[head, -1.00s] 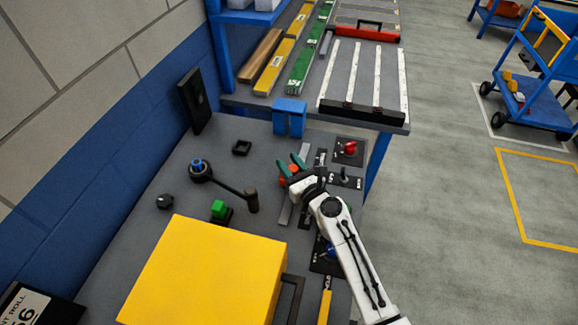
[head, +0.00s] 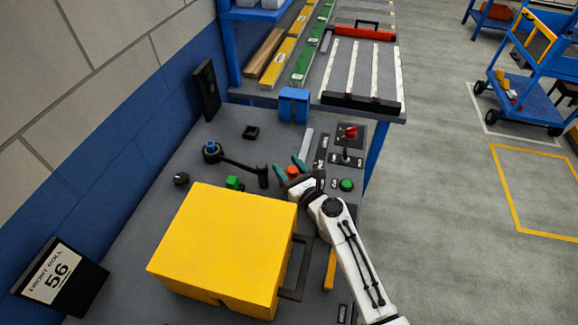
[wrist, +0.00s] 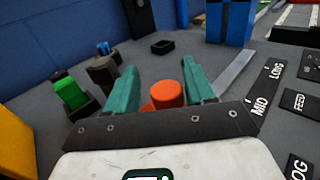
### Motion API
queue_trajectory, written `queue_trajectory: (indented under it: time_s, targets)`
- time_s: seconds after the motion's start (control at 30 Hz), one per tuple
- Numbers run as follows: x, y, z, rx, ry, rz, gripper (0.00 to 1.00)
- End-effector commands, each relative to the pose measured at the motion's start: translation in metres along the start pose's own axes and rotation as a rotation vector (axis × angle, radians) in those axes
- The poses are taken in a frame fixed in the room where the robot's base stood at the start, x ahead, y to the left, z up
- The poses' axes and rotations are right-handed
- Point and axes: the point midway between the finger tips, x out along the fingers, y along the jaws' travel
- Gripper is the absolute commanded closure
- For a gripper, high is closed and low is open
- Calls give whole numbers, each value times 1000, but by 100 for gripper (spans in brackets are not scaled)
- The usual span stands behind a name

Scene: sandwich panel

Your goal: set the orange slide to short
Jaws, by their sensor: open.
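The orange slide (head: 292,171) is a round orange knob beside the panel. In the wrist view the orange slide (wrist: 169,93) stands between my two green fingers, closer to the right one. My gripper (head: 292,166) is open, and I see no clear contact with the knob. In the wrist view my gripper (wrist: 160,74) hides the knob's base. A pale grey track (wrist: 235,72) runs away from near the knob. A black label strip (wrist: 262,95) to its right reads LONG at the far end and MID nearer. No SHORT label shows; the strip's near part is hidden by my gripper.
A yellow box (head: 225,240) with a dark handle stands at the front left. A black lever with a blue hub (head: 212,150) and a green block (head: 233,182) are left of my gripper. A red knob (head: 349,132) and a green button (head: 346,185) are on its right.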

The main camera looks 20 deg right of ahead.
Motion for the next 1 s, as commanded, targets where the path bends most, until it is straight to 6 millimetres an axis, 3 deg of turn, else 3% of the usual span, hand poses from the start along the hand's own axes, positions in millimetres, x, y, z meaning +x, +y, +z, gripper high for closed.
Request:
queue_trajectory:
  time_s: [0.33,0.57,0.83,1.0]
  targets:
    - [0,-1,5,-1,-1,-3,43]
    - [0,1,36,-1,-1,-1,43]
    - [-34,7,75,-4,0,1,43]
    - [-44,8,81,-3,1,1,43]
